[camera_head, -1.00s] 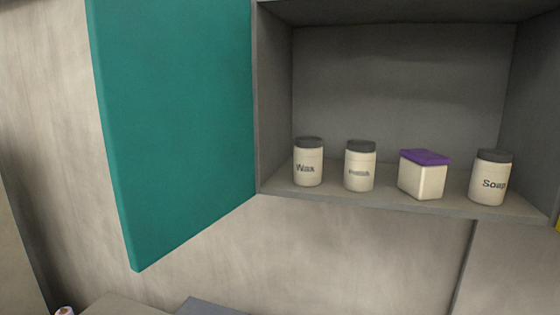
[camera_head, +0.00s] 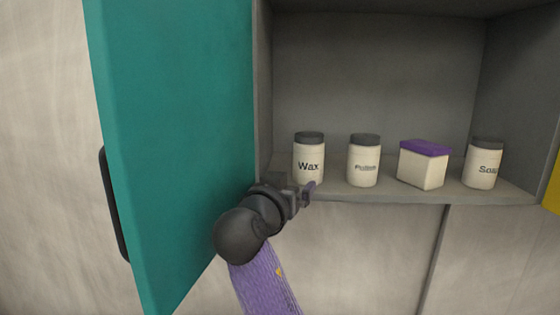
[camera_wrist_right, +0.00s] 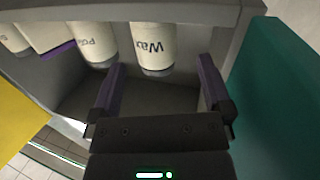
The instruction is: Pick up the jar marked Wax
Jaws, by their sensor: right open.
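The Wax jar (camera_head: 308,163) is a cream cylinder with a dark grey lid, upright at the left end of the cabinet shelf. In the right wrist view the Wax jar (camera_wrist_right: 153,42) appears upside down, its lid end between the two finger lines. My right gripper (camera_head: 301,192) is at the shelf's front edge, just below and in front of the jar. In the wrist view the right gripper's (camera_wrist_right: 161,65) purple-lined fingers are spread wide and empty. I cannot tell how far they are from the jar. My left gripper is not in view.
The shelf (camera_head: 405,194) also holds a second lettered jar (camera_head: 363,164), a purple-lidded box (camera_head: 423,166) and a Soap jar (camera_head: 483,165), all to the right. An open teal door (camera_head: 175,140) stands close left of my right arm.

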